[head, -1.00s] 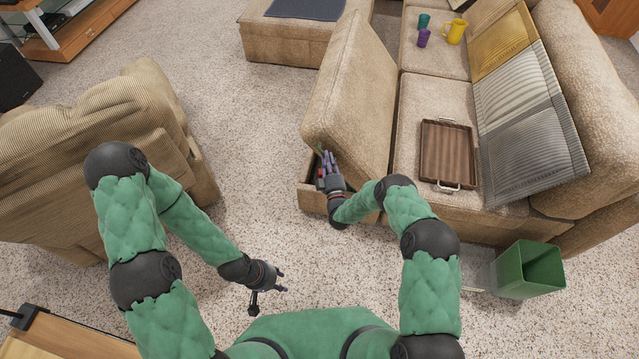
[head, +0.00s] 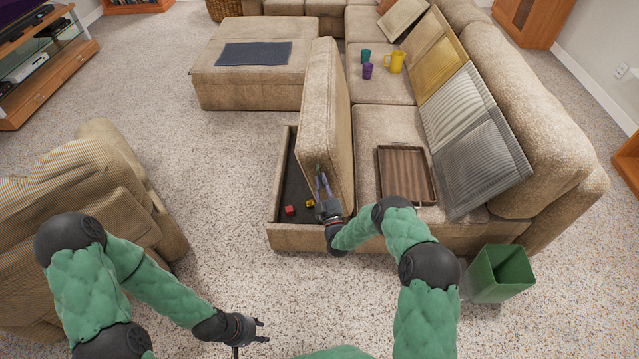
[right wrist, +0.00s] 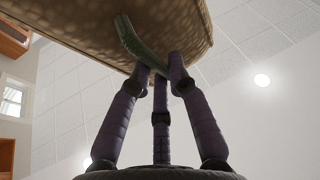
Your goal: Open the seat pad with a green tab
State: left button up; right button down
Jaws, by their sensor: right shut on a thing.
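The seat pad (head: 327,118) stands tilted up, nearly upright, hinged along its right side beside the sofa seat. Its storage box (head: 283,175) lies open to the left. My right gripper (head: 322,185) is at the pad's near lower part. In the right wrist view, its purple fingers (right wrist: 160,75) are closed around the green tab (right wrist: 138,42), which hangs from the pad's edge (right wrist: 110,30). My left gripper (head: 262,330) is low over the carpet, away from the sofa, with its fingers apart and empty.
A red block (head: 289,210) and a yellow block (head: 309,203) lie in the box. A wooden tray (head: 405,174) and cups rest on the sofa. A green bin (head: 499,273) stands at the right. An armchair (head: 85,205) stands at the left, with clear carpet between.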

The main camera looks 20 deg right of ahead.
jog(key=shift+d, duration=0.1)
jog(key=c, duration=1.1)
grip_release()
jog(key=shift+c, duration=0.2)
jog(key=shift+s, duration=0.1)
jog(key=v, duration=1.2)
